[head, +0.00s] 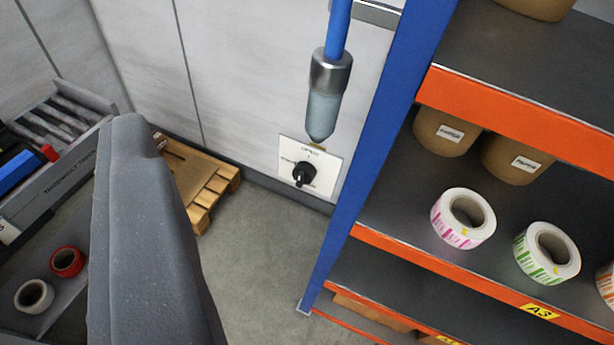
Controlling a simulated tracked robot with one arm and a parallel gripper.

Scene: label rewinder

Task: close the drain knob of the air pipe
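The blue air pipe (339,28) comes down the wall into a metal collar and a translucent bowl (322,113) with a pointed lower end. Just below the bowl, a white plate (326,164) is fixed low on the wall. The black drain knob (304,174) sits on this plate, with small lettering above and to its left. The knob's setting is too small to tell. A large grey part of mine, apparently my gripper (130,128), fills the left foreground, well apart from the knob. Its fingertips cannot be told apart, and nothing is seen held.
A blue and orange rack (505,113) with label rolls (463,218) and brown tubs stands close right of the plate. A wooden pallet (205,183) lies by the wall on the left. The floor (255,240) before the plate is clear.

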